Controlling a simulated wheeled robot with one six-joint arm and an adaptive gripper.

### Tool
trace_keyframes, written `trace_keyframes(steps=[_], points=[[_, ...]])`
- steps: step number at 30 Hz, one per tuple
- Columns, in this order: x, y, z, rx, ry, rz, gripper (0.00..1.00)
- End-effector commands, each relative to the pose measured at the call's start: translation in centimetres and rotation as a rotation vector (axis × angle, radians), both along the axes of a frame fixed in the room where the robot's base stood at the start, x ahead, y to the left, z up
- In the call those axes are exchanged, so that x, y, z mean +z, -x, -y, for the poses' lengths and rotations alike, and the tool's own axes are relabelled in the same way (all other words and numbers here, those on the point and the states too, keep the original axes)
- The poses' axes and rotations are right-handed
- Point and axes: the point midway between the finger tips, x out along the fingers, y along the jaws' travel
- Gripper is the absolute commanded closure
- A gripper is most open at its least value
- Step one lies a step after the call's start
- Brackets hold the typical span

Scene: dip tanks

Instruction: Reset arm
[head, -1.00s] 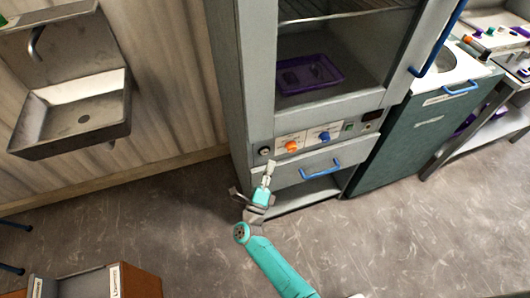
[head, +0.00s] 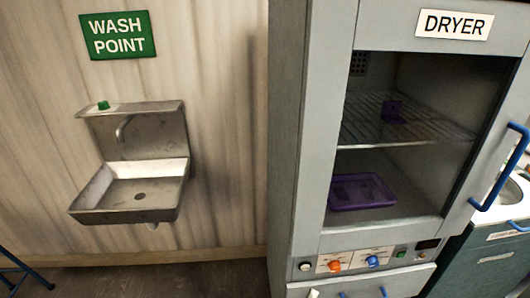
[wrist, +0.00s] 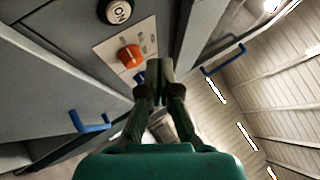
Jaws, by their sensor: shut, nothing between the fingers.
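My gripper (wrist: 158,70) is shut and empty in the wrist view, its two fingers meeting at the tips. It is in front of the dryer's control panel, near the orange knob (wrist: 130,56); I cannot tell the exact gap. In the head view only what looks like a pale fingertip (head: 313,293) shows at the bottom edge, and the rest of my arm is out of frame. The dryer (head: 309,150) stands right of centre, with the orange knob (head: 334,266) and a blue knob (head: 372,261) below its chamber.
The blue door handle (head: 499,172) sticks out at right. A metal sink (head: 130,215) hangs on the wall under a wash point sign (head: 118,36).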

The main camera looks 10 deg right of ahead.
Motion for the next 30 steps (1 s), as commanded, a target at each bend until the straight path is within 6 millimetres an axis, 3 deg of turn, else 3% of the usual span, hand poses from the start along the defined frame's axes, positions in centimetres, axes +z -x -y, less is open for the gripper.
trace_keyframes(steps=[5,14,30], points=[[-0.4,2.8,0.9,0.022,0.088,-0.058,1.00],[0.0,11.4,2.2,0.089,0.395,-0.252,1.00],[3.6,27.0,1.5,0.183,0.988,-0.643,1.00]])
